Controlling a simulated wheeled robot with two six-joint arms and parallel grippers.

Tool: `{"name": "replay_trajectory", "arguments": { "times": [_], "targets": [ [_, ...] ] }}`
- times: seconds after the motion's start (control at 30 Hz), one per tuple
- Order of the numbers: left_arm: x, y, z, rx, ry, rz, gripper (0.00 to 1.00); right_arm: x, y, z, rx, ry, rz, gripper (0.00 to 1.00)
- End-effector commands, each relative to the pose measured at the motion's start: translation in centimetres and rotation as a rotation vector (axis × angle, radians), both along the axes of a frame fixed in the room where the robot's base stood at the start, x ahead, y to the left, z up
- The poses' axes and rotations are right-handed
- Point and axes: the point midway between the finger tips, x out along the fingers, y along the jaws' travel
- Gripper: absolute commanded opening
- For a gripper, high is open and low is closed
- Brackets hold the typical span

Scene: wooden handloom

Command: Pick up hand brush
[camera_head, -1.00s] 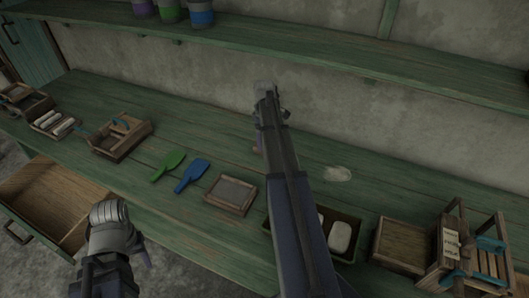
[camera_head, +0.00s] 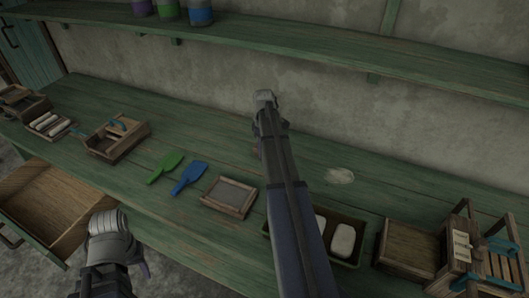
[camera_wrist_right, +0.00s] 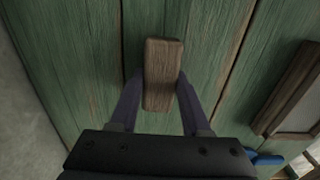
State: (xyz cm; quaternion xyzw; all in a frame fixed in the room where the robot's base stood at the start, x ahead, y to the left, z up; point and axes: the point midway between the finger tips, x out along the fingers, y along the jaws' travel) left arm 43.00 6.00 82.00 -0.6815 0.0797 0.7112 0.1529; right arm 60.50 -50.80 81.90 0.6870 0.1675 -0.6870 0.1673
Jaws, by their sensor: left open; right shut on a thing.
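The hand brush (camera_wrist_right: 162,75) shows in the right wrist view as a brown wooden block between the two fingers. My right gripper (camera_wrist_right: 158,92) is shut on it, one finger against each long side. The green bench top lies behind it; I cannot tell how far the brush is above the boards. In the head view my right arm reaches up the middle and mostly hides the fingers and brush. My left gripper (camera_head: 112,248) is open at the lower left, in front of the bench by the open drawer, holding nothing visible.
On the bench (camera_head: 330,205) lie a green scoop (camera_head: 166,166), a blue scoop (camera_head: 190,177), a framed board (camera_head: 230,196) and a tray with white blocks (camera_head: 343,240). A small wooden loom (camera_head: 490,258) stands at right. A shelf (camera_head: 330,50) runs above the back. The drawer (camera_head: 50,205) stands open.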

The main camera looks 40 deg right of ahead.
Motion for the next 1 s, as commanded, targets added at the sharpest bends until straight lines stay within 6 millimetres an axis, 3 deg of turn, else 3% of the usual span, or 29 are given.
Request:
{"name": "replay_trajectory", "arguments": {
  "times": [0.03,0.37,0.77,1.0],
  "targets": [
    [0.0,0.0,0.0,0.0,0.0,0.0,0.52,0.0,0.0,0.0,0.0,0.0,0.0,0.36],
    [0.0,0.0,0.0,0.0,0.0,0.0,0.52,0.0,0.0,0.0,0.0,0.0,0.0,0.0],
    [0.0,0.0,0.2,0.0,0.0,0.0,0.52,0.0,0.0,0.2,0.0,0.0,0.0,0.0],
    [0.0,0.0,2.0,0.0,0.0,0.0,0.52,0.0,0.0,2.0,0.0,0.0,0.0,0.0]
  ]
}}
